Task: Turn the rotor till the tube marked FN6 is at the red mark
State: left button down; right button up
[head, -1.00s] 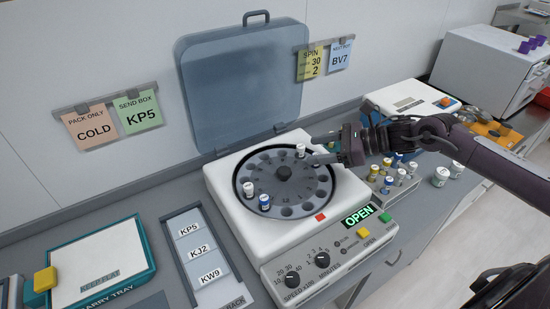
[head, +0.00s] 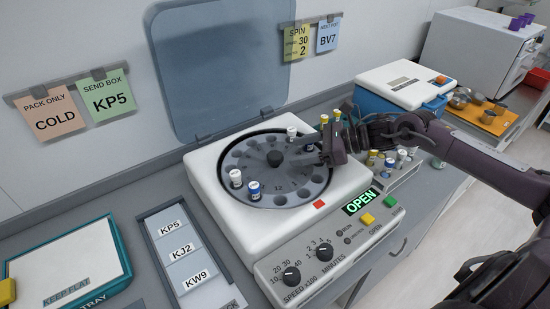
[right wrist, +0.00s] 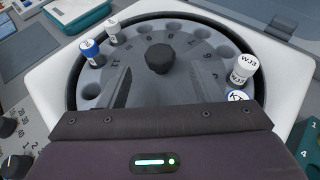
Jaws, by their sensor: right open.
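The open centrifuge (head: 215,180) holds a grey rotor (head: 284,192) with a dark hub (head: 274,158). A white-capped tube (head: 235,177) and a blue-capped tube (head: 254,188) sit at its front left. A white-capped tube (head: 291,133) at the back reads WJ3 in the right wrist view (right wrist: 243,68). A blue-capped tube (right wrist: 237,97) beside it is partly hidden by my wrist. I cannot read FN6 on any tube. The red mark (head: 319,204) is on the front rim. My right gripper (right wrist: 160,88) is open and empty over the rotor's right side. My left gripper is out of view.
The raised lid (head: 220,70) stands behind the rotor. A label rack (head: 190,260) and a teal-edged tray (head: 125,262) lie to the left. The panel display (head: 361,201) reads OPEN.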

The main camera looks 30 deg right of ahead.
aim_at(276, 155)
jog(key=shift+w+a+f, duration=0.1)
jog(key=shift+w+a, duration=0.3)
jog(key=shift+a, duration=0.15)
jog(key=p+x, duration=0.1)
jog(key=x, duration=0.3)
jog(key=shift+w+a+f+p, duration=0.1)
jog(key=shift+w+a+p, duration=0.05)
jog(key=shift+p, duration=0.15)
jog(key=shift+x, duration=0.85)
jog(key=shift+f, duration=0.1)
grip_shut()
